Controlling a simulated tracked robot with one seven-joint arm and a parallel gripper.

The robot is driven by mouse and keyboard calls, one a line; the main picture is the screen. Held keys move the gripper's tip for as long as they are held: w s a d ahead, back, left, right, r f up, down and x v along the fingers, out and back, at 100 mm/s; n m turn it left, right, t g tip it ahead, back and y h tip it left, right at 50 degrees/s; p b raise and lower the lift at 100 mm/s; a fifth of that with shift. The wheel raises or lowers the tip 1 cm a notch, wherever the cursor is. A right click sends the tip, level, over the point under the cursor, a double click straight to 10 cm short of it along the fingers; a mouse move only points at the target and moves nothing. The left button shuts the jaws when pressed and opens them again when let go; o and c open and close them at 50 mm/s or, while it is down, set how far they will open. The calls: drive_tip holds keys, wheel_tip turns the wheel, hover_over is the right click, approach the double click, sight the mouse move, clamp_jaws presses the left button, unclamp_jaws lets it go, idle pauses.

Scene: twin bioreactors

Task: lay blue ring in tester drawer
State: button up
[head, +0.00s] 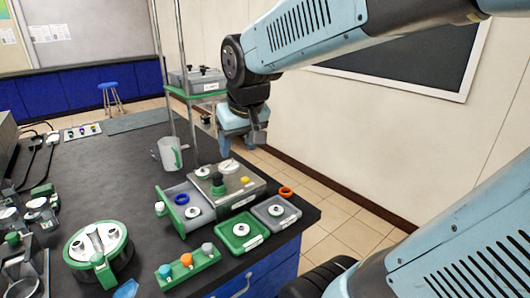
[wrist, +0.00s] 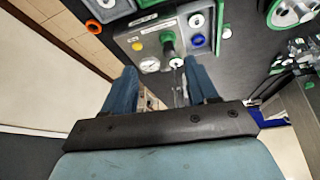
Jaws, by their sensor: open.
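The blue ring (head: 181,198) lies in the pulled-out tester drawer (head: 174,213), near its back side, beside a white ring (head: 193,212). The wrist view also shows the blue ring (wrist: 198,40) inside the drawer, next to the tester. The tester (head: 236,196) is a grey box with a green knob, a yellow button and a round gauge. My gripper (head: 242,146) is open and empty above and behind the tester, apart from the ring. In the wrist view my gripper (wrist: 160,70) has its two blue fingers spread, with nothing between them.
An orange ring (head: 286,191) lies at the bench's right edge. A grey tray (head: 291,210) and a green tray (head: 230,232) stand before the tester. A jug (head: 170,154) stands behind the drawer. A green rack (head: 188,267) and a round green-rimmed device (head: 124,246) are nearer.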

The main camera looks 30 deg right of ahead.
drive_tip(key=s+d, duration=0.2)
drive_tip(key=s, duration=0.6)
drive_tip(key=shift+s+d+r+m+t, duration=0.2)
drive_tip(key=shift+r+m+t, duration=0.1)
drive_tip(key=shift+r, duration=0.15)
drive_tip(key=shift+c, duration=0.2)
idle(0.4)
